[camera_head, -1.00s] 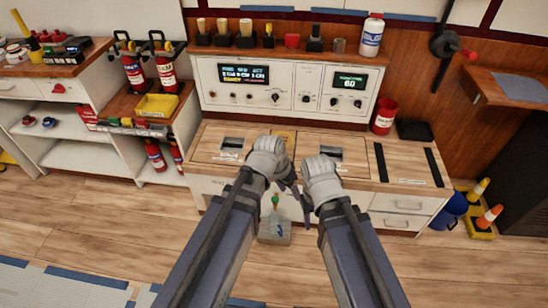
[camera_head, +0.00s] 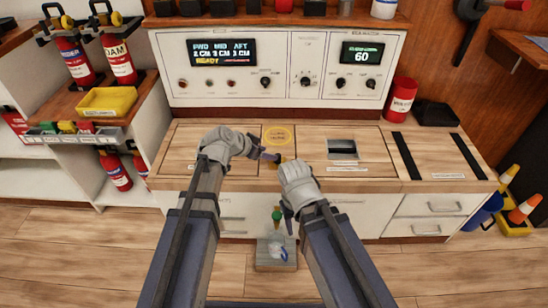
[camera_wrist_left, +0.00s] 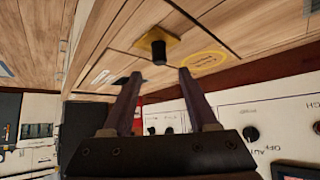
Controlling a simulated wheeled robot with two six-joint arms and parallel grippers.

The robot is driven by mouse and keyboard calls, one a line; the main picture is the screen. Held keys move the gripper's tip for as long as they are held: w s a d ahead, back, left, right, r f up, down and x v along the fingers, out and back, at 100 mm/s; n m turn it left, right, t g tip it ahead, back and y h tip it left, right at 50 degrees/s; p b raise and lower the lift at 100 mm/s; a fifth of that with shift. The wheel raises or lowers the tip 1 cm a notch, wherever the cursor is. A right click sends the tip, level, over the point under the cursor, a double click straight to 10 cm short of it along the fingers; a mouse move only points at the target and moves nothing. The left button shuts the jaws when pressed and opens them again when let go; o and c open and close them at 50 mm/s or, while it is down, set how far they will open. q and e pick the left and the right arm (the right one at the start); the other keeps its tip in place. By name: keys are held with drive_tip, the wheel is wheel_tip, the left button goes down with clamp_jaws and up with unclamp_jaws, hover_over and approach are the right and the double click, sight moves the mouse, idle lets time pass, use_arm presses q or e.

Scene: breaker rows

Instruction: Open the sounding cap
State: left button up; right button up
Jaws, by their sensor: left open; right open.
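The sounding cap looks to be a black knob (camera_wrist_left: 158,50) on a yellow square plate (camera_wrist_left: 150,40), set in the wooden counter top in the left wrist view. A yellow ring label (camera_head: 277,136) lies beside it. In the head view my left gripper (camera_head: 272,157) is over the counter at the plate and mostly hides the knob. In the left wrist view its two fingers (camera_wrist_left: 160,73) are apart, with the knob in line between and just beyond the tips. Nothing is held. My right gripper (camera_head: 288,216) is lower, in front of the counter's front edge, and looks empty.
A control panel (camera_head: 278,98) with two displays stands behind the counter. A recessed slot (camera_head: 342,147) lies right of the cap. A red canister (camera_head: 400,101) and a black box (camera_head: 436,113) stand at the back right. A grey block (camera_head: 276,255) is on the floor below.

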use_arm(q)
drive_tip(key=shift+b+x, duration=2.75)
drive_tip(key=shift+x, duration=1.2)
drive_tip(key=shift+r, duration=0.1)
drive_tip(key=shift+s, duration=0.1)
clamp_jaws()
